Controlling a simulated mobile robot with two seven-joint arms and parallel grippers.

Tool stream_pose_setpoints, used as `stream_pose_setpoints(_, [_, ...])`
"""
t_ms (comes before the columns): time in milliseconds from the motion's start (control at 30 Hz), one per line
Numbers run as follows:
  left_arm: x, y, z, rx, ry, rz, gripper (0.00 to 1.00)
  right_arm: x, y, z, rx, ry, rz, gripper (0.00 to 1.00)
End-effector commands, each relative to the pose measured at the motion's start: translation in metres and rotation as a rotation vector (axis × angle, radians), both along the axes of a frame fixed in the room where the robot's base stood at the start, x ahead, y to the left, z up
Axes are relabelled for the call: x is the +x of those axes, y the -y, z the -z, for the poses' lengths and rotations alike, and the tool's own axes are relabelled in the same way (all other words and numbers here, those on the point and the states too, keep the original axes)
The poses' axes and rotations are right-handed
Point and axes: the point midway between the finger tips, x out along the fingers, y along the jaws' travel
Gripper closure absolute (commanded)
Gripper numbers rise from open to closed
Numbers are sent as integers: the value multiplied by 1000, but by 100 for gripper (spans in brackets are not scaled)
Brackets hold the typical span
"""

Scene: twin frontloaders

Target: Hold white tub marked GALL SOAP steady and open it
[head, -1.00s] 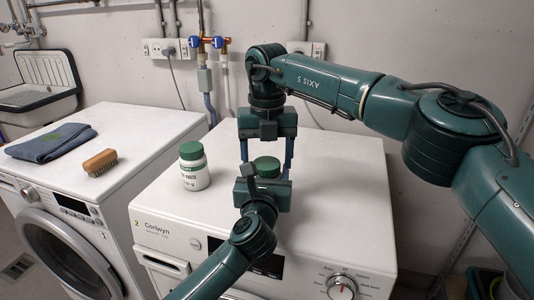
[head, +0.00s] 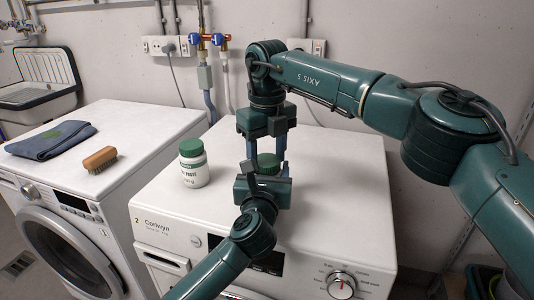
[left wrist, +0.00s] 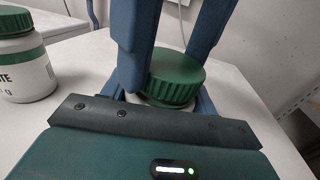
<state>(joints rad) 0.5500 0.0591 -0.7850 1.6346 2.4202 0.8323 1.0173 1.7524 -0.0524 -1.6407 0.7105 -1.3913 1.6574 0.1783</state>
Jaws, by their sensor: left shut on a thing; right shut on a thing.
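A tub with a ribbed green lid (head: 268,161) stands on the right machine's white top. The lid shows more closely in the left wrist view (left wrist: 176,78). The tub's body is mostly hidden by my left gripper, and no marking on it can be read. My left gripper (head: 267,174) comes in low from the front and is shut on the tub's body. My right gripper (head: 266,158) points down from above and is shut on the lid, with a blue finger on either side. The lid sits level on the tub.
A brush (head: 100,159) and a folded blue cloth (head: 51,141) lie on the left machine. The right machine's top is clear at right.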

Motion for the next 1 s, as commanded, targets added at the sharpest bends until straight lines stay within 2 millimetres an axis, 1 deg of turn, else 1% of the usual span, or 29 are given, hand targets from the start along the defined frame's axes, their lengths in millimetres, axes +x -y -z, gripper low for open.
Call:
stream_pose_setpoints(100, [0, 0, -1, 0, 2, 0, 100, 1, 1, 0, -1, 1, -73, 76])
stream_pose_setpoints(367, [0, 0, -1, -1, 2, 0, 100, 1, 1, 0, -2, 1, -80, 76])
stream_pose_setpoints(400, [0, 0, -1, -1, 2, 0, 100, 1, 1, 0, -2, 1, -79, 47])
stream_pose_setpoints(600, [0, 0, -1, 0, 2, 0, 100, 0, 1, 0, -1, 1, -79, 31])
stream_pose_setpoints(667, [0, 0, -1, 0, 2, 0, 100, 0, 0, 0, 0, 0, -80, 27])
stream_pose_setpoints(1000, [0, 1, -1, 0, 2, 2, 100, -2, -3, 0, 3, -4, -86, 27])
